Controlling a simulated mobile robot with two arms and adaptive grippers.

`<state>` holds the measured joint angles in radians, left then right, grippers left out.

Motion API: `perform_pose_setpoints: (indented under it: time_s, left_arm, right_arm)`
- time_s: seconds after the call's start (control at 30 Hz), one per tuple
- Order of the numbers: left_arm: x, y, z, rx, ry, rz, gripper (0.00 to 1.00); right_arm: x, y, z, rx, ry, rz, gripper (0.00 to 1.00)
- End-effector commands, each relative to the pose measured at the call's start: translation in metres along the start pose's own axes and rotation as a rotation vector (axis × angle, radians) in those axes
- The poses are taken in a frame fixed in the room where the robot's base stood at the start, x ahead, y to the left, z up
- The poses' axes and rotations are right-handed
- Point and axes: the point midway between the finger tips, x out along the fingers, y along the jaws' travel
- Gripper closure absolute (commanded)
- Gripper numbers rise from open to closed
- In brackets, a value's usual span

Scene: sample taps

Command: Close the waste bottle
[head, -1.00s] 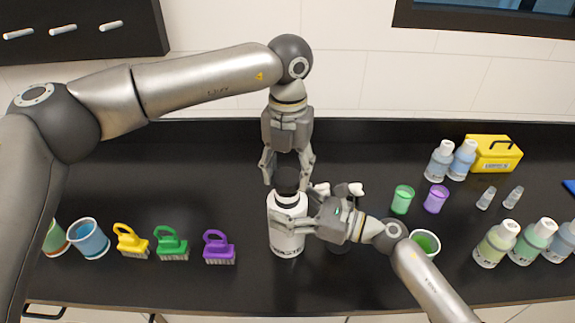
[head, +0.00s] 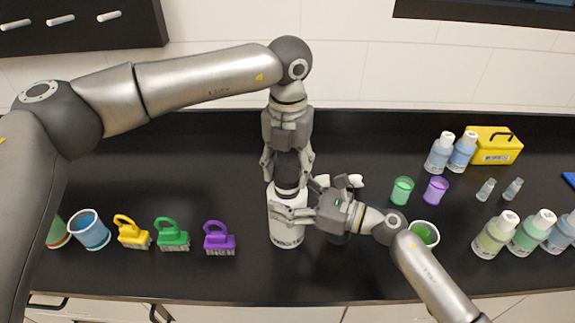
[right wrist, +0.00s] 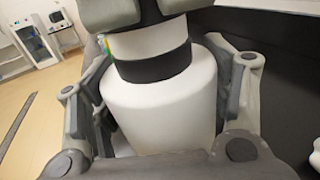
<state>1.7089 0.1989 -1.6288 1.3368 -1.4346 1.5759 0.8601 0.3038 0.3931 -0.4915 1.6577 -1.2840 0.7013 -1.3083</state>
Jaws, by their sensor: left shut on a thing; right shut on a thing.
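The waste bottle (head: 287,233) is white and stands upright at the middle of the counter. My right gripper (head: 290,214) is shut on its upper body from the right. In the right wrist view the white bottle body (right wrist: 165,115) sits between my right gripper's fingers, with a dark band around its shoulder. My left gripper (head: 288,176) points down from above and is shut on a dark cap (head: 287,163), in line over the bottle's neck. Dark grey parts cover the bottle's top in the wrist view. I cannot tell whether the cap is seated on the neck.
Yellow (head: 132,233), green (head: 172,235) and purple (head: 219,238) brushes lie left of the bottle. The counter (head: 290,282) in front is clear.

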Motion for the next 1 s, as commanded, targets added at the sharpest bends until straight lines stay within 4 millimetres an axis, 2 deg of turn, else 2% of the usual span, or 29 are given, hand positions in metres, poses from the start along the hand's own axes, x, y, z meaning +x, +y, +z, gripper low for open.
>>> perform_pose_setpoints:
  time_s: [0.83,0.87,1.0]
  left_arm:
    - [0.012,0.0,0.0,0.0,0.001,0.0,0.57]
    - [0.011,0.0,0.0,0.0,0.001,0.0,0.57]
    - [0.011,0.0,0.0,0.046,0.001,0.0,0.57]
  right_arm:
    - [0.0,0.0,0.0,0.0,0.0,-0.001,0.71]
    - [0.0,0.0,0.0,0.0,0.0,-0.001,0.95]
    - [0.0,0.0,0.0,0.0,0.0,-0.001,0.95]
